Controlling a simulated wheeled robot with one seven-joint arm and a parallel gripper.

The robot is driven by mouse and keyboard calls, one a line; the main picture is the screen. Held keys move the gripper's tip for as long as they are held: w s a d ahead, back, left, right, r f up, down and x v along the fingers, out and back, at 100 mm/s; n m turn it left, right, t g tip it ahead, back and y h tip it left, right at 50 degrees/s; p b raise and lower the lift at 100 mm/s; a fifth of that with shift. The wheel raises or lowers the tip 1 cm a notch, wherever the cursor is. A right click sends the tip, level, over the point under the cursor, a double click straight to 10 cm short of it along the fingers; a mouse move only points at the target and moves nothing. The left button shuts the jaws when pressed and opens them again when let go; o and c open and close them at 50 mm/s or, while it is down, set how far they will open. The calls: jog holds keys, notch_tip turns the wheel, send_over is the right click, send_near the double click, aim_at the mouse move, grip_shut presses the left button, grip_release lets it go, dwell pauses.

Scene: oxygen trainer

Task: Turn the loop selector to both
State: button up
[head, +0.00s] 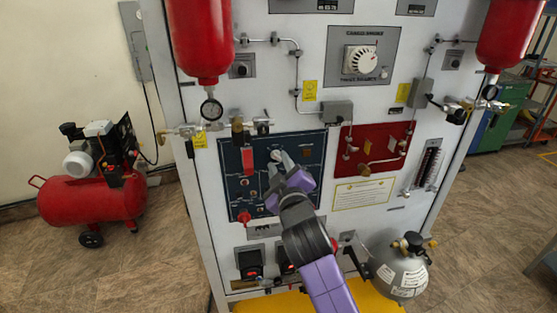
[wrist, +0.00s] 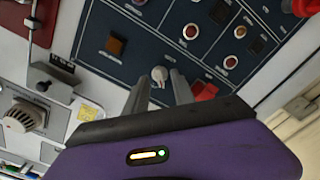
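The dark blue panel (head: 235,183) is on the front of the white trainer board, and it fills much of the wrist view (wrist: 130,28). A small light-coloured selector knob (wrist: 159,74) sits on it; I take it for the loop selector, but its label is not readable. My gripper (head: 282,164) is in front of the panel's upper middle. In the wrist view my gripper (wrist: 156,88) is open, with its two grey fingers apart. The knob shows between the fingertips; I cannot tell whether they touch it. In the head view my fingers largely cover the knob.
A red tag or cover (head: 247,161), a red knob (head: 243,217) and several small buttons share the panel. A red panel (head: 372,148) with valves is to its right. A grey cylinder (head: 403,270) stands lower right; a red compressor (head: 92,200) stands left.

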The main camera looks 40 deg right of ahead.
jog(key=shift+w+d, duration=0.3)
jog(key=shift+w, duration=0.15)
grip_shut()
jog(key=shift+f+m+b, duration=0.1)
jog(key=shift+m+b, duration=0.25)
jog(key=shift+m, duration=0.05)
jog(key=m+b, duration=0.2)
jog(key=shift+f+m, duration=0.1)
jog(key=shift+m, duration=0.2)
jog(key=m+b, duration=0.3)
jog(key=m, duration=0.2)
jog(key=shift+b, duration=0.3)
jog(key=shift+r+m, duration=0.2)
jog(key=shift+m, duration=0.1)
